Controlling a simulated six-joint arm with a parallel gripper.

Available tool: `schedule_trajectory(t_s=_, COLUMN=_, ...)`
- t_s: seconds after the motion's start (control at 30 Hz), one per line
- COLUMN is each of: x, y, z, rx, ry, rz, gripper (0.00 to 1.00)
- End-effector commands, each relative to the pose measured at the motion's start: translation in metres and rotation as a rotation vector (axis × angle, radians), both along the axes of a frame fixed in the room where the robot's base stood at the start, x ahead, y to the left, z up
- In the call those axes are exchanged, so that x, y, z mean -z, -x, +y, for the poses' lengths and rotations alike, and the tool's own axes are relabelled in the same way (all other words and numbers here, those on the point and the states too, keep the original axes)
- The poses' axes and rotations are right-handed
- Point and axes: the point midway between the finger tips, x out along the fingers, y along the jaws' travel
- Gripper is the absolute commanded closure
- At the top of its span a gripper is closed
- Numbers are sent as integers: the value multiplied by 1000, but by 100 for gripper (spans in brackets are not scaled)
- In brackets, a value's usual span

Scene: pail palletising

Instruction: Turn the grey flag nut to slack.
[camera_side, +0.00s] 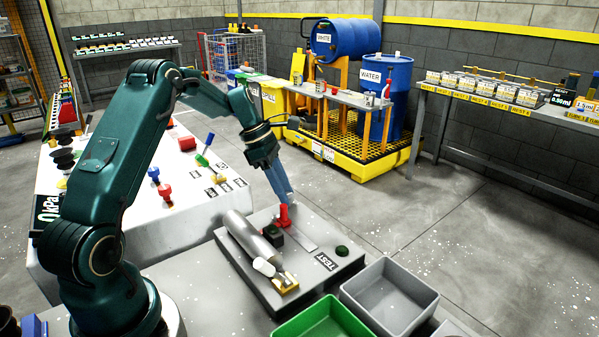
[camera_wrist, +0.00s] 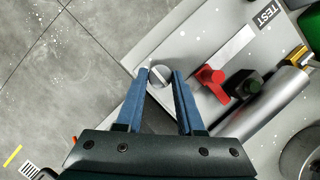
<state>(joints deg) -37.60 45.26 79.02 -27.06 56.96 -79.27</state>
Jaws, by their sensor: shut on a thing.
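The grey flag nut (camera_wrist: 160,76) shows in the wrist view as a small round grey head with a raised flag across it. It sits near the edge of the grey test plate (camera_wrist: 205,35). My gripper (camera_wrist: 161,74) has its two blue fingers on either side of the nut, shut on it. In the side view my gripper (camera_side: 287,200) points down at the far edge of the plate, behind the red handle (camera_side: 284,217). The nut cannot be made out there. The slant of the flag shows in the wrist view, but no slack marking is readable.
The red handle stands close to the right finger in the wrist view (camera_wrist: 211,82). Beyond it are a black block (camera_wrist: 247,85) and a grey cylinder (camera_wrist: 268,103). A green bin (camera_side: 325,320) and a grey bin (camera_side: 390,298) stand in front of the plate.

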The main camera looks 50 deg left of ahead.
Motion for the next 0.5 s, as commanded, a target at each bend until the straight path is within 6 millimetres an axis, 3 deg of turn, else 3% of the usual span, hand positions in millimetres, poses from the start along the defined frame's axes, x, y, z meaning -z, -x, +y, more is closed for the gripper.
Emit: schedule_trajectory(t_s=0.5, x=0, y=-3, z=2, rx=380, ry=0, rz=0, gripper=100)
